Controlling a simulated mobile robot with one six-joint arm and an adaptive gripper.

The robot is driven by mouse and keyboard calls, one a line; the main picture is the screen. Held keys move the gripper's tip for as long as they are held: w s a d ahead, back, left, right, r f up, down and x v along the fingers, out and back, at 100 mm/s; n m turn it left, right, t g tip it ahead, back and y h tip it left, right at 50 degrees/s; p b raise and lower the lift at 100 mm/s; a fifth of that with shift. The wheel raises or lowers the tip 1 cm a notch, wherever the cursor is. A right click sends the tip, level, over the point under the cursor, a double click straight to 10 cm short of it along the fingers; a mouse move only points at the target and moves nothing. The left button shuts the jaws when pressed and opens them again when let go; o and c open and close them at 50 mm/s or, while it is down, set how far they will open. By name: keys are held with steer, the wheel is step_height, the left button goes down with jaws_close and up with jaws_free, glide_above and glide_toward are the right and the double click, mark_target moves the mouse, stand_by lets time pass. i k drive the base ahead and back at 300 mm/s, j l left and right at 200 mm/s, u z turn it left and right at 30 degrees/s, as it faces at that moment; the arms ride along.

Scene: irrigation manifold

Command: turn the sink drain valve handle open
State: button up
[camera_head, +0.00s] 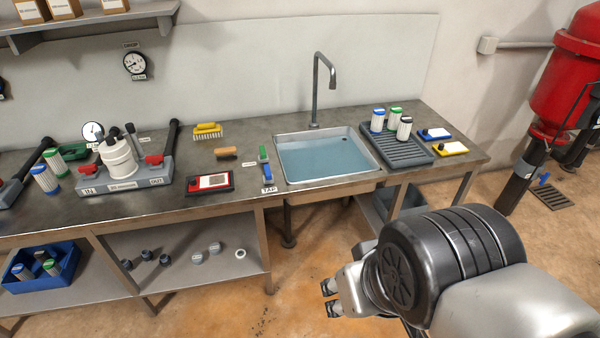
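The sink (281,162) is set into the metal counter and holds bluish water, with a small dark spot near its back right. A grey gooseneck faucet (316,95) stands behind it. A dark pipe (288,225) runs down below the counter under the sink. I cannot make out a drain valve handle under the sink. A small label reading TAP (268,190) is at the counter's front edge, below a green and blue piece (264,158). My gripper (331,297) is in front of the counter, low and right of centre, pointing left. Its fingers are apart and empty.
A grey ridged tray (402,151) with several filter cartridges sits right of the sink. Floor before the counter is clear.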

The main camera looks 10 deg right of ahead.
mark_target(264, 152)
steer(key=i+z, duration=0.45)
steer(key=i, duration=1.4)
